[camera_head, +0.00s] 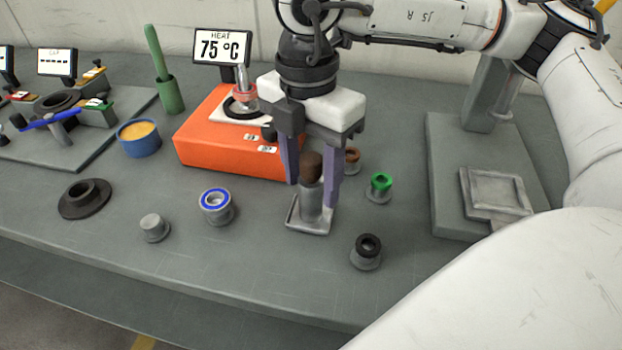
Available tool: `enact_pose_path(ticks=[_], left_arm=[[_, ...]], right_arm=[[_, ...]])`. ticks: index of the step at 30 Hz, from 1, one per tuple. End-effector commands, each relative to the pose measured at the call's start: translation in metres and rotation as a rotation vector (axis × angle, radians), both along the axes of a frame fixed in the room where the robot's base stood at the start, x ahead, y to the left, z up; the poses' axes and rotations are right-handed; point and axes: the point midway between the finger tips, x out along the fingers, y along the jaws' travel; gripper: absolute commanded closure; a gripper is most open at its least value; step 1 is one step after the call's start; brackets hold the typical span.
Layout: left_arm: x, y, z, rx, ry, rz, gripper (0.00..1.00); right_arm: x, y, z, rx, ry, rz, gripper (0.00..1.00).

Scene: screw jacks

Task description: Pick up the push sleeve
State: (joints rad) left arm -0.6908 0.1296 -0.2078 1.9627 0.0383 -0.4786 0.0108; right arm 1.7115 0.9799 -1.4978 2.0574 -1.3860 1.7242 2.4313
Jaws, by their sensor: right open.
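My right gripper (312,192) points down in the middle of the table, its two purple-grey fingers apart. My left gripper is not in view.
An orange heater (200,150) with a 75 °C display (222,46) stands just behind. Around the gripper sit a blue-ringed part (216,207), a green-topped part (380,187), a black-topped part (367,252) and a grey cylinder (154,228). A press-like stand (448,150) is at right.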

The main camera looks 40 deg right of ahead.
Motion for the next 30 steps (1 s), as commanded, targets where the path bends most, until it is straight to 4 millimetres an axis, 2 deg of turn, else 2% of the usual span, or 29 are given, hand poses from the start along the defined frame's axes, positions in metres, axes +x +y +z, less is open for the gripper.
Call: enact_pose_path(ticks=[3,10,18,19,26,30], left_arm=[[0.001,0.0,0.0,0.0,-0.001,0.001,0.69],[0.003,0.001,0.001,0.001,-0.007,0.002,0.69],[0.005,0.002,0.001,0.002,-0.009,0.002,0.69],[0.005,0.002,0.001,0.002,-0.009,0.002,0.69],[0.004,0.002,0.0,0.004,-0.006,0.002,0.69],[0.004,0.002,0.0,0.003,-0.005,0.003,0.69]], right_arm=[[-0.001,0.0,-0.009,0.001,0.001,0.001,0.51],[-0.001,0.0,-0.011,0.001,-0.001,0.002,0.51],[-0.001,0.0,-0.01,0.001,-0.001,0.001,0.97],[-0.001,0.0,-0.01,0.001,-0.001,0.001,1.0],[0.0,0.0,-0.009,0.001,-0.002,0.001,1.0],[0.001,0.001,0.006,0.002,-0.005,0.001,1.0]])
